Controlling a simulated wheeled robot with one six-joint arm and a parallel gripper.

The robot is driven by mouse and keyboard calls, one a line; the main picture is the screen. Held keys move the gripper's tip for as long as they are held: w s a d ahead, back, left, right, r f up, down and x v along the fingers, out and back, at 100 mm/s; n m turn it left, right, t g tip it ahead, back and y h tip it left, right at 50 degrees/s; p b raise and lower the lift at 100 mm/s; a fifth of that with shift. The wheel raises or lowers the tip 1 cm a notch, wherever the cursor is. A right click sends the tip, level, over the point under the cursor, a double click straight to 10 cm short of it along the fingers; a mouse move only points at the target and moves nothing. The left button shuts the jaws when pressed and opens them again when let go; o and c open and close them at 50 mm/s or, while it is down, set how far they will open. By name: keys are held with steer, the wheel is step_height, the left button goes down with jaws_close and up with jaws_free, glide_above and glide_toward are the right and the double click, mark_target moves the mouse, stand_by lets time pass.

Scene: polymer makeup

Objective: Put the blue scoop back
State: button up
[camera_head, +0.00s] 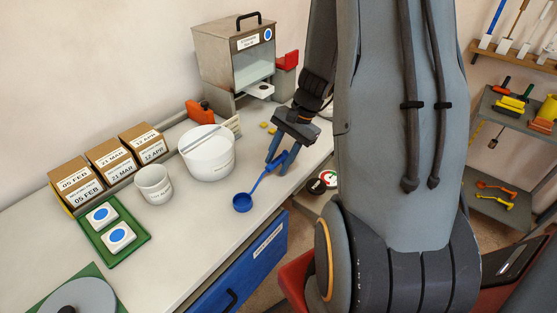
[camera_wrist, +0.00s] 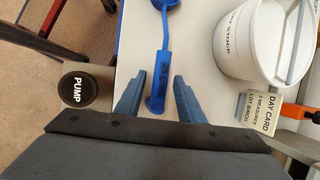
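The blue scoop (camera_head: 243,202) lies at the front edge of the white counter, its bowl toward the lower left in the head view and its handle running up to my gripper. In the wrist view the handle (camera_wrist: 163,68), with printed lettering, lies between the two fingers, and the bowl is cut off at the top edge. My gripper (camera_head: 277,166) points down over the handle's end. Its fingers (camera_wrist: 158,80) are apart, with a visible gap to the handle on both sides. Whether the fingertips reach the counter is unclear.
A white stock tub (camera_head: 207,155) and a smaller cup (camera_head: 154,185) stand behind the scoop. A green tray (camera_head: 143,240), labelled boxes (camera_head: 112,158) and a clear-fronted cabinet (camera_head: 232,62) are also there. A black PUMP knob (camera_wrist: 79,90) is beside the counter. A rack (camera_head: 510,55) holds long-handled tools.

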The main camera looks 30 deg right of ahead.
steer(key=w+b+v, duration=0.1)
steer(key=b+v, duration=0.2)
steer(key=v, duration=0.9)
steer(key=s+a+f+n+h, duration=0.1)
steer(key=s+a+n+h, duration=0.1)
steer(key=a+n, duration=0.4)
steer(key=s+a+f+n+h, duration=0.1)
steer(key=s+a+n, duration=0.4)
steer(key=a, duration=0.7)
steer(key=n+h, duration=0.1)
steer(key=n, duration=0.1)
steer(key=shift+s+f+n+h, duration=0.3)
steer(key=shift+s+f+h, duration=0.05)
steer(key=shift+f+h, duration=0.05)
